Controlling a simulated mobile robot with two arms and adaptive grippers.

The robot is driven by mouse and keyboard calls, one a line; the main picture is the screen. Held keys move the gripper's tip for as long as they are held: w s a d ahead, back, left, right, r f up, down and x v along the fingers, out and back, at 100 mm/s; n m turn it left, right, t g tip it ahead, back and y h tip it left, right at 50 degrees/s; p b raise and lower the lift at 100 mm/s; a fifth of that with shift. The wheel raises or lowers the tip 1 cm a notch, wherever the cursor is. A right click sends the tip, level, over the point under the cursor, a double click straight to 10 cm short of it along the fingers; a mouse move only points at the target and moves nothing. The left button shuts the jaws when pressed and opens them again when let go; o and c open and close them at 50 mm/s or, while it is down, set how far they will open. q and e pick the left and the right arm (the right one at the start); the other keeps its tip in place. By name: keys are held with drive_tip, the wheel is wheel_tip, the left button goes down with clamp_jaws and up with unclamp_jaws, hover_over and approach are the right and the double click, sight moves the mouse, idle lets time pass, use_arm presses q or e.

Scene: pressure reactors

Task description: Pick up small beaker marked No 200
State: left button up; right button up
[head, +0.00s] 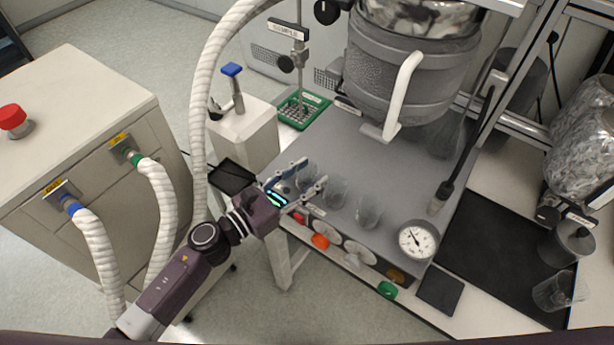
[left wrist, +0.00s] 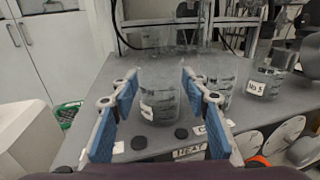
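Several clear glass beakers stand in a row on the grey bench. The leftmost beaker (head: 304,179) is at my left gripper (head: 313,173); the middle beaker (head: 335,191) and the right beaker (head: 368,212) stand further right. In the left wrist view, my left gripper (left wrist: 158,88) is open, its blue pads apart on either side of a beaker (left wrist: 161,92). The label on that beaker is side-on and I cannot read it. A second beaker (left wrist: 223,88) stands just beyond the right finger. A third beaker (left wrist: 267,80) bears a "No 5" label. My right gripper is not in view.
A large grey reactor vessel (head: 410,80) with a white handle is behind the beakers. A pressure gauge (head: 417,240) is on the right of the bench front. A green tray (head: 302,110) and white box (head: 245,137) are at the left. A black mat (head: 505,258) lies right.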

use_arm(q)
drive_tip(key=c, duration=0.9)
drive_tip(key=shift+r, duration=0.1)
